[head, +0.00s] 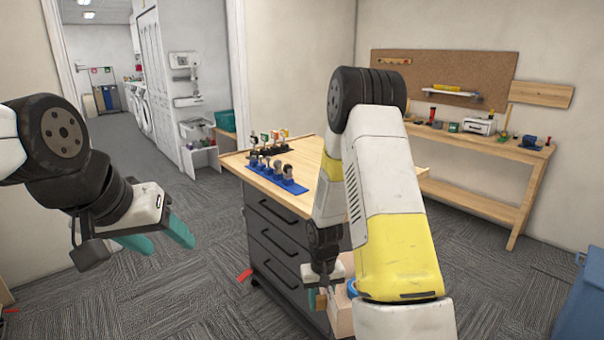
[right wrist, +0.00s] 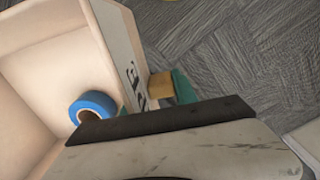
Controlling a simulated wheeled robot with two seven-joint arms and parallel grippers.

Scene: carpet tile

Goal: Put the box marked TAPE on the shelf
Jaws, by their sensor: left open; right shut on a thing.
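The light wooden open-topped box (right wrist: 28,95) has dark lettering on its side wall, only partly readable. A blue roll of tape (right wrist: 92,106) lies inside it. In the head view the box (head: 341,318) is low by the drawer cabinet's near corner, largely hidden by my right arm. My right gripper (head: 323,298) is shut on the box at its lettered side; a teal finger and a small wooden piece show there in the wrist view. My left gripper (head: 160,238) is open and empty over the carpet at left. I cannot tell which shelf is meant.
A drawer cabinet (head: 273,232) with a wooden top carries tools in blue and black holders. A workbench (head: 470,150) stands along the back wall under a corkboard (head: 440,75) with a small ledge. White wall shelves (head: 198,132) hang near the doorway.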

